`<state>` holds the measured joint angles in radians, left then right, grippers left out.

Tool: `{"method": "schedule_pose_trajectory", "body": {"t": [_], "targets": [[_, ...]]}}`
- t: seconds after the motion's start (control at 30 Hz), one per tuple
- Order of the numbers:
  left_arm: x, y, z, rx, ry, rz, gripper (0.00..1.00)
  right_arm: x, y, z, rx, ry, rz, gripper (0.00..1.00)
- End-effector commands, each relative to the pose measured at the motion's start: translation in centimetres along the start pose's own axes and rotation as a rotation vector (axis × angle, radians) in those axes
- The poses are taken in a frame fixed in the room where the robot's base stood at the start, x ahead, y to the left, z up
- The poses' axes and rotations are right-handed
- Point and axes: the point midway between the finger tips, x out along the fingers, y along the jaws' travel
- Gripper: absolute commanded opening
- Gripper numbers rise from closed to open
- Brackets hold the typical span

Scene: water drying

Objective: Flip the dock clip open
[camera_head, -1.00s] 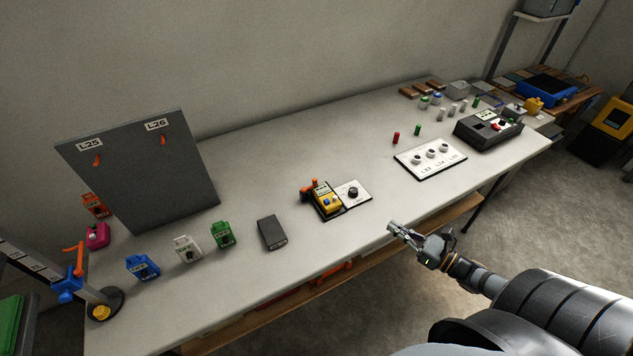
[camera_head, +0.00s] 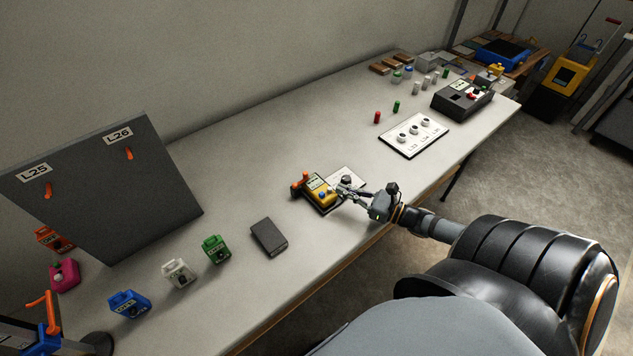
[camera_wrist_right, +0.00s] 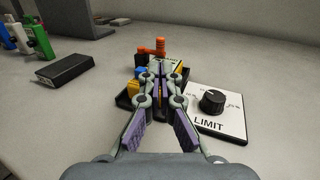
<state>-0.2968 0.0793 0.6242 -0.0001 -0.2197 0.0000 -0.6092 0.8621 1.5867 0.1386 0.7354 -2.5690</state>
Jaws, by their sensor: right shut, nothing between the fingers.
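The yellow meter (camera_head: 318,187) sits in a dark dock (camera_head: 327,210) on the table, with an orange clip (camera_head: 299,183) at its far left end. In the right wrist view the orange clip (camera_wrist_right: 153,47) stands up behind the meter, whose yellow body (camera_wrist_right: 152,68) is mostly hidden by my fingers. My right gripper (camera_head: 343,187) is over the near right side of the dock. Its fingers are shut and empty, and they point at the meter and clip in the wrist view (camera_wrist_right: 162,72). I cannot tell whether they touch the meter. My left gripper is not in view.
A white LIMIT dial plate (camera_wrist_right: 218,112) lies right beside the dock. A dark flat box (camera_head: 269,237) lies to the left, with green, white and blue tagged blocks beyond it. A three-knob panel (camera_head: 413,134) lies farther right. The table between is clear.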

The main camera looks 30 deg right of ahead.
Motion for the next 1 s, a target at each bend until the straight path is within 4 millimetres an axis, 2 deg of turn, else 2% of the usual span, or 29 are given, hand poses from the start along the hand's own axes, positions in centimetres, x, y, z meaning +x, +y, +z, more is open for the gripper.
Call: {"method": "schedule_pose_trajectory", "body": {"t": [0.03,0.13,0.4,0.6,1.0], "targets": [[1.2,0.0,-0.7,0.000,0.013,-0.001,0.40,1.2,0.0,-0.5,-0.003,-0.006,0.001,0.00],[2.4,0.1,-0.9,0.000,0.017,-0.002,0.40,3.4,0.0,-0.5,-0.002,-0.006,0.001,0.00],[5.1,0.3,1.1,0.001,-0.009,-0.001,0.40,8.0,0.1,-0.4,-0.002,-0.003,0.002,0.00],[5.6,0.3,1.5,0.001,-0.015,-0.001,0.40,9.2,0.0,-0.1,0.000,0.001,0.000,0.00],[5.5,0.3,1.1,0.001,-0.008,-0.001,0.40,9.3,0.1,0.0,0.000,0.001,0.004,0.00]]}}
